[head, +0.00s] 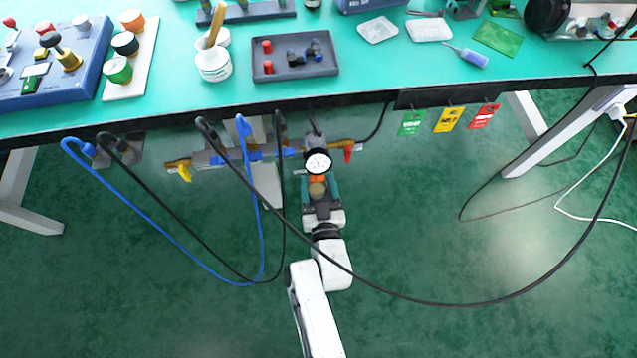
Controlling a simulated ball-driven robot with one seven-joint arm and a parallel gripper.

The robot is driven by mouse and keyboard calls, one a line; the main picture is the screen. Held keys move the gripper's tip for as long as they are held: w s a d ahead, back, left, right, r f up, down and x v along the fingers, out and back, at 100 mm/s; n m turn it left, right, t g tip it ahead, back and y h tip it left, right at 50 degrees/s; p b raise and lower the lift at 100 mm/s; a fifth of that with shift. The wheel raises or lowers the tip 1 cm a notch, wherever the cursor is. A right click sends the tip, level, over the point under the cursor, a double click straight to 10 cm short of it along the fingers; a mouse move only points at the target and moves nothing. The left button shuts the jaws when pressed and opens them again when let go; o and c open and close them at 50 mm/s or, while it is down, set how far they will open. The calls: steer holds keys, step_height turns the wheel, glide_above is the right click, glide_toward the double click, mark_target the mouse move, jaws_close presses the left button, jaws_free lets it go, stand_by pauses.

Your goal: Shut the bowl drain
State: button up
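A pressure gauge (318,162) with a round white face sits on the air line under the bench's front edge. Just below it in the picture is a small amber and orange bowl-like part (317,188). My gripper (319,187) reaches up to this part from below, with a teal finger on each side of it. The fingers are apart, but I cannot tell whether they touch the part. The bowl drain itself is not distinguishable and seems hidden by my gripper.
Yellow (185,172) and red (348,151) valve handles sit along the air line. A blue hose (150,213) and a black hose (420,301) hang in loops near my arm. Tags (449,120) hang at the right from the green bench (375,75). The floor beyond is mostly open.

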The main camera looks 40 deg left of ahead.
steer(key=p+v, duration=0.1)
steer(key=v, duration=0.9)
steer(key=shift+s+d, duration=0.25)
steer(key=shift+s, duration=0.05)
